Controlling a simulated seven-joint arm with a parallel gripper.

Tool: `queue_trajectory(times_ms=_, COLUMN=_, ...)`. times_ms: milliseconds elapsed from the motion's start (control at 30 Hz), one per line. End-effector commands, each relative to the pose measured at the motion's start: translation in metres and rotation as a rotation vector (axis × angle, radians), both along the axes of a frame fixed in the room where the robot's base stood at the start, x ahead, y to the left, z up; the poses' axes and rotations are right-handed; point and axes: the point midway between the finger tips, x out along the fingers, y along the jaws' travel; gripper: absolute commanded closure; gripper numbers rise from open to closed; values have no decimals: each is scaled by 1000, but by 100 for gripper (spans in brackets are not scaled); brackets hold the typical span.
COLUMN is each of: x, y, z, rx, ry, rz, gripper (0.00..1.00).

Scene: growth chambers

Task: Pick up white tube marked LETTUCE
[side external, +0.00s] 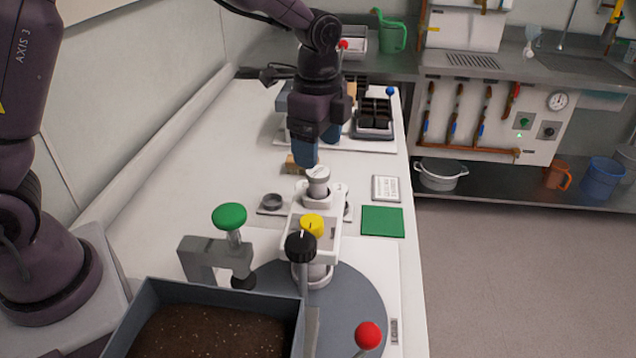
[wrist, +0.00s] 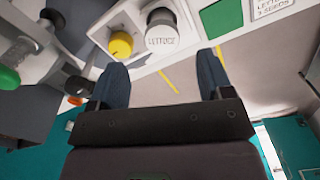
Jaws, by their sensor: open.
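The white tube marked LETTUCE (wrist: 162,38) shows its lettered cap in the wrist view. In the side view the white tube (side external: 318,181) stands upright in a white holder (side external: 329,228), behind a yellow knob (side external: 312,222). My gripper (side external: 318,150) is open, with blue fingers, above and a little behind the tube in the side view. In the wrist view my gripper (wrist: 162,68) has its fingers spread and nothing between them. The tube lies beyond the fingertips, roughly centred across the gap. The tube's lower part is hidden in the holder.
A black knob (side external: 300,247), a green knob (side external: 229,216) on a grey bracket and a soil box (side external: 160,292) stand nearer the camera. A green square (side external: 382,221) and a label card (side external: 386,189) lie to the right. A dark cell tray (side external: 374,118) stands behind.

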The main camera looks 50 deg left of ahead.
Motion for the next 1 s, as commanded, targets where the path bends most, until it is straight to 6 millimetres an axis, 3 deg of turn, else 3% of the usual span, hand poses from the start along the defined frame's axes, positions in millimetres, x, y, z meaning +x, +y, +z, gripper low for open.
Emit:
queue_trajectory(times_ms=267, x=0, y=1, z=-24, rx=0, ry=3, rz=1, gripper=27)
queue_trajectory(times_ms=500, x=1, y=3, z=-59, rx=0, ry=3, rz=2, gripper=27)
queue_trajectory(times_ms=833, x=2, y=3, z=-67, rx=-1, ry=0, rz=2, gripper=27)
queue_trajectory(times_ms=1000, x=2, y=3, z=-66, rx=-1, ry=0, rz=2, gripper=64)
